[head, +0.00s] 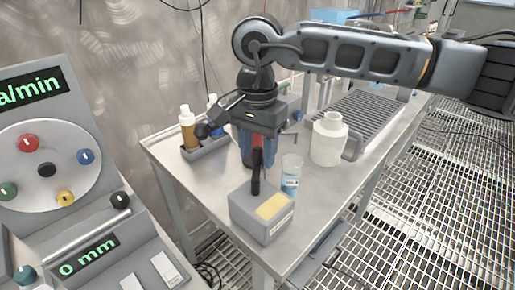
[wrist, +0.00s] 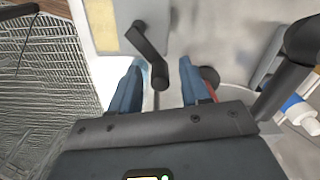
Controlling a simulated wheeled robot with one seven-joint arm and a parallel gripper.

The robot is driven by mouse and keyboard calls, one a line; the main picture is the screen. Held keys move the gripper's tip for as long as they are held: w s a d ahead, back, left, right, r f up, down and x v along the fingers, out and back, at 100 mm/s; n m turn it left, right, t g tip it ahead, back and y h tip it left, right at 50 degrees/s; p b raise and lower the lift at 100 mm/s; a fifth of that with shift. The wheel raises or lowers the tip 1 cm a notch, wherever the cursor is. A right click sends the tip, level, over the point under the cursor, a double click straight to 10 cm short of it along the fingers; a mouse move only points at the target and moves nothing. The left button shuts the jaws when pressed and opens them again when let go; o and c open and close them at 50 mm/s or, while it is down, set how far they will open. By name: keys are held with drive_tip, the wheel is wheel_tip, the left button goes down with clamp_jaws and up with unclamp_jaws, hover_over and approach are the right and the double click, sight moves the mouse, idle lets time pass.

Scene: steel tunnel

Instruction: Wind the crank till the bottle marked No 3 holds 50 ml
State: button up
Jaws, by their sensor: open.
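A grey box (head: 262,214) with a yellow plate on top stands at the near corner of the steel bench. Its black crank (head: 255,185) rises from it and also shows in the wrist view (wrist: 146,42). My gripper (head: 257,158) points down over the crank. In the wrist view its blue fingers (wrist: 160,82) are apart, with the crank's knob end between or just beyond their tips; I cannot tell if they touch it. A clear bottle (head: 291,172) with blue liquid low in it stands right beside the box. Its label and liquid level are too small to read.
A white jug (head: 328,140) stands right of the bottle, before a ribbed drain rack (head: 368,112). A grey tray (head: 206,147) with a brown bottle (head: 188,130) is at the left. A console (head: 75,215) with coloured knobs fills the left foreground. Grating floor lies right.

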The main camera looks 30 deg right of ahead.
drive_tip(key=shift+c, duration=0.2)
clamp_jaws()
drive_tip(key=shift+d+m+b, duration=0.1)
drive_tip(key=shift+m+b, duration=0.2)
drive_tip(key=shift+b, duration=0.1)
drive_tip(key=shift+s+d+m, duration=0.1)
drive_tip(key=shift+s+m, duration=0.1)
drive_tip(key=shift+m, duration=0.3)
drive_tip(key=shift+o, duration=0.2)
unclamp_jaws()
